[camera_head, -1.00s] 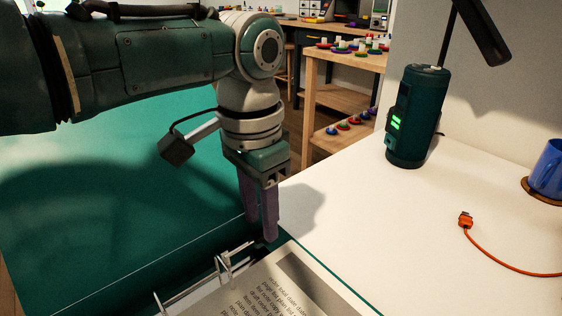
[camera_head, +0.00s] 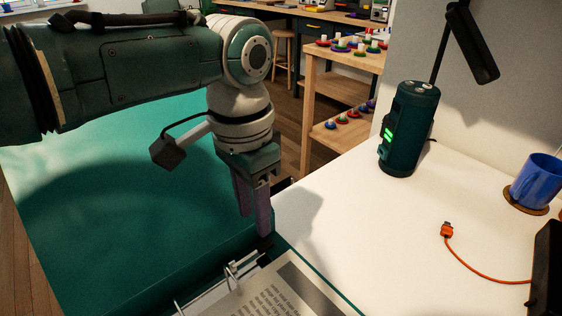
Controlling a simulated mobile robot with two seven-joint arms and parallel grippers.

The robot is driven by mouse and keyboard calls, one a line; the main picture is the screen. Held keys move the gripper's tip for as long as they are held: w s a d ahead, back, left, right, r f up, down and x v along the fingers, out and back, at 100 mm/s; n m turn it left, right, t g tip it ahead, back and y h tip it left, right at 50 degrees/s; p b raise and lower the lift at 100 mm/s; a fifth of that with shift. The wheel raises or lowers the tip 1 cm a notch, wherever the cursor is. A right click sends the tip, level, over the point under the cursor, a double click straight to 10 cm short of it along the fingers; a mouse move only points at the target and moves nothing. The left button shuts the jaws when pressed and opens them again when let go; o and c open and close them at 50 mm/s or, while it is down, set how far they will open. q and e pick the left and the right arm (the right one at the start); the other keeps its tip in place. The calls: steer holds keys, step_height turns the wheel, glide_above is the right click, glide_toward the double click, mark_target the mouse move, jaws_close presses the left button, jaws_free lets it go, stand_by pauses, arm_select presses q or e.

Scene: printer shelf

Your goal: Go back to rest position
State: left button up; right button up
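My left gripper (camera_head: 254,217) hangs fingers down from my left arm, which comes in from the left. Its two purple-grey fingers show apart with a narrow gap, and I see nothing held between them. It is above the edge of the green surface, just behind a printed sheet (camera_head: 285,289) at the bottom. Whether the fingertips touch anything below is hard to tell. My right gripper is not in view.
Wire parts (camera_head: 233,273) stand beside the sheet. On the white tabletop (camera_head: 360,225) are a dark green lamp (camera_head: 408,130), an orange cable (camera_head: 480,272) and a blue mug (camera_head: 537,183). A dark object (camera_head: 547,270) is cut off at right. A wooden shelf (camera_head: 340,66) stands behind.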

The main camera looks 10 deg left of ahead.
arm_select(q)
steer(key=s+d+r+h+p, duration=0.3)
steer(key=s+d+p, duration=0.35)
steer(key=s, duration=0.45)
steer(key=s+a+r+n+t+y+p, duration=0.3)
steer(key=s+a+r+n+p, duration=0.4)
steer(key=s+a+r, duration=0.6)
step_height(320, 180, up, 38)
steer(key=a+m+p, duration=0.1)
steer(key=p, duration=3.7)
steer(key=shift+w+a+r+p, duration=0.25)
steer(key=shift+w+p, duration=0.05)
steer(key=shift+w, duration=0.1)
